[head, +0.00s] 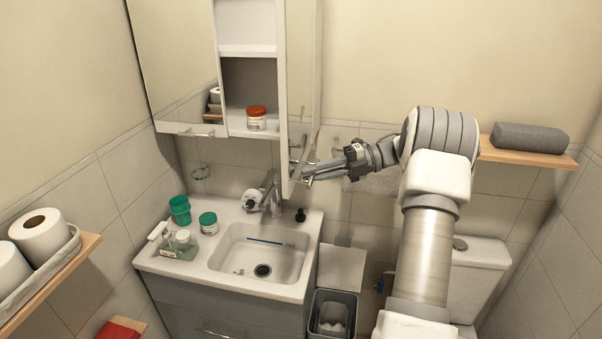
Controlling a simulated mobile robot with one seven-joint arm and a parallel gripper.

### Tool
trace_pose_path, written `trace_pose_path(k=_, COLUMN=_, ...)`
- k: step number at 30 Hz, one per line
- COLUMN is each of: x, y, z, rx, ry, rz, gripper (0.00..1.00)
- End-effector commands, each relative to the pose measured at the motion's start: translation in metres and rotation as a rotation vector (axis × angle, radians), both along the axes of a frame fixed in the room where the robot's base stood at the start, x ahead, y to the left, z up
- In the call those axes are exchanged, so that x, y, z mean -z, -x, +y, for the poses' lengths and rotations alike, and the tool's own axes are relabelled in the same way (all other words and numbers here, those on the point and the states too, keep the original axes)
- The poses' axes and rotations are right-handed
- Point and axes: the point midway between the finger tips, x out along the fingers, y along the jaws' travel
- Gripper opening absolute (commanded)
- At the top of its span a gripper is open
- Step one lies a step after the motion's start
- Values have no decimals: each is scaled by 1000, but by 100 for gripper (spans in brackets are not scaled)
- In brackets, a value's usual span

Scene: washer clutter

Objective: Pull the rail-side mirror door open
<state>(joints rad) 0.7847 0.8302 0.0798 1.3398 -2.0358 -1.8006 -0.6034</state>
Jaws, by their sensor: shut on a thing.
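The rail-side mirror door (301,75) is the right-hand door of the wall cabinet. It stands swung out from the cabinet, seen nearly edge-on. The cabinet shelves to its left are exposed. My gripper (308,174) is at the lower edge of this door, reaching in from the right, and is shut on its handle. The fingers hide most of the handle. The left mirror door (179,60) is closed, with a bar handle (199,133) along its lower edge.
A red-lidded jar (256,118) stands on the open shelf. Below are the sink (262,254), a faucet (267,193), green containers (180,210) and a bin (333,314). A rolled towel (531,137) lies on the right shelf.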

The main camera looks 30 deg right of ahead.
Motion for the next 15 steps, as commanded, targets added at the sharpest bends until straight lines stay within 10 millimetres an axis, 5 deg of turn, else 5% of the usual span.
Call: trace_pose_path(k=15, x=0, y=7, z=-17, rx=-102, ry=2, rz=-1, gripper=0)
